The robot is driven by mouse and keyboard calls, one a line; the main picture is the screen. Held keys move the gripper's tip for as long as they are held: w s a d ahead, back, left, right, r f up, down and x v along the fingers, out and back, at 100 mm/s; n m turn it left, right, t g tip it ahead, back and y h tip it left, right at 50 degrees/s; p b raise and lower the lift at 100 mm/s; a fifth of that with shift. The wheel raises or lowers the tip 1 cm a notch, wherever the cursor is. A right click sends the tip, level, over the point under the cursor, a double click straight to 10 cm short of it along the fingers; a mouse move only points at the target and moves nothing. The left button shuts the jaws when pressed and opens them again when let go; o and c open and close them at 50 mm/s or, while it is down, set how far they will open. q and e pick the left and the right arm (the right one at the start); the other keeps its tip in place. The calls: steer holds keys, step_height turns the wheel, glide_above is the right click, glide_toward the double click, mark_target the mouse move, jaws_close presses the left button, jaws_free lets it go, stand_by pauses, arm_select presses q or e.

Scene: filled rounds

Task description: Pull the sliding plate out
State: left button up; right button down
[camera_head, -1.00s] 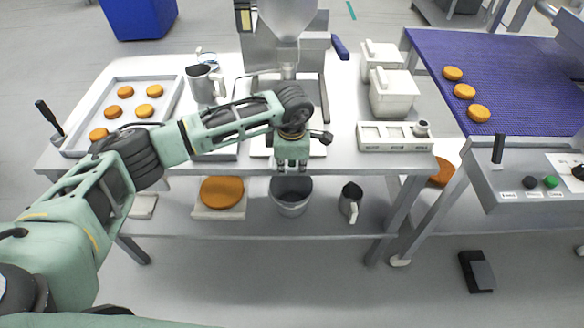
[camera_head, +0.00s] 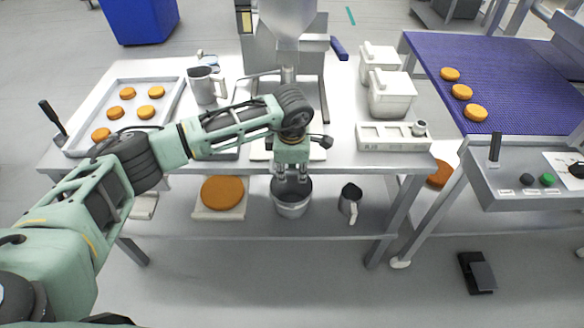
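A pale flat plate (camera_head: 259,152), which looks like the sliding plate, lies under the nozzle of the grey filling machine (camera_head: 287,40) at the table's front edge. My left arm and gripper hide its middle; parts show on both sides. My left gripper (camera_head: 291,178) points down just in front of the table edge, with its two fingers apart and nothing visible between them. I cannot tell whether it touches the plate. My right gripper is not in view.
A tray of orange rounds (camera_head: 68,142) and a metal jug (camera_head: 203,88) stand left. White containers (camera_head: 391,97) and a white box (camera_head: 387,146) stand right. A grey bucket (camera_head: 292,205) is on the lower shelf beneath my gripper. A blue conveyor (camera_head: 520,85) is at right.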

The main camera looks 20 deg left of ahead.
arm_select(q)
step_height(320, 180, up, 12)
steer(key=s, duration=0.2)
steer(key=shift+d, duration=0.3)
steer(key=shift+f, duration=0.15)
